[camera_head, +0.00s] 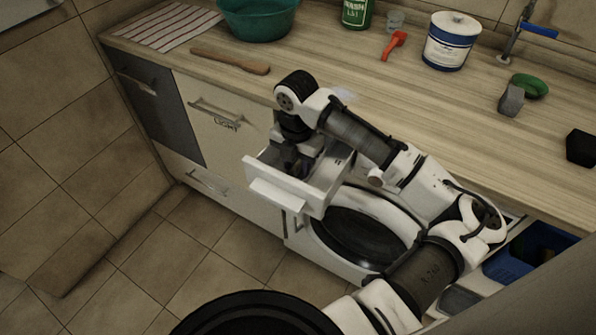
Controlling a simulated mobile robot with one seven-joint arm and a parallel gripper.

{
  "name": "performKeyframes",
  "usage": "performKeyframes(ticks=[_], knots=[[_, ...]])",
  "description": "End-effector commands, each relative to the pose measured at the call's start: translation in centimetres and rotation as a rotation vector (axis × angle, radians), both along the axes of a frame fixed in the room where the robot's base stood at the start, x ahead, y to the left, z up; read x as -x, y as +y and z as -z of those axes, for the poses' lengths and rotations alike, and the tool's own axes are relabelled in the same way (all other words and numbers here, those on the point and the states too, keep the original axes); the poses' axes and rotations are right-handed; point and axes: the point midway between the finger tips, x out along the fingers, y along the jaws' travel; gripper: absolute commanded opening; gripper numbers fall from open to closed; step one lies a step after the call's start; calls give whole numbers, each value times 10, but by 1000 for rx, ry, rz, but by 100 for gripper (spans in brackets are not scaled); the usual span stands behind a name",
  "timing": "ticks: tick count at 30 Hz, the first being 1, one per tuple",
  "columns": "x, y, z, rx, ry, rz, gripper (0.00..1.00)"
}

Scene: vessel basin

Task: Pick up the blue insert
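The white drawer (278,196) at the upper left of the round-door washing machine (362,232) is pulled open. My gripper (290,166) points down into this drawer. Its fingertips are hidden by the drawer front and the wrist, so I cannot tell whether they are open or shut, or touch anything. No blue insert can be made out inside the drawer; my arm and the drawer walls cover most of its inside.
A blue bin (526,252) sits in an open compartment at the right. The wooden counter (335,75) holds a green basin (257,18), a wooden paddle (230,61), a red tool (393,45), and a white-and-blue tub (451,42). Tiled floor (205,240) is free at the left.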

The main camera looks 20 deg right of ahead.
Motion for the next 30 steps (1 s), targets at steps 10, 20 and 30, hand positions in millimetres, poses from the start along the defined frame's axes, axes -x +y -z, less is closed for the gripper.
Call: performKeyframes(ticks=[10,20,30], knots=[[0,0,0,1,-1,0,10],[0,0,0,1,-1,0,0],[-1,0,-19,2,-3,-1,0]])
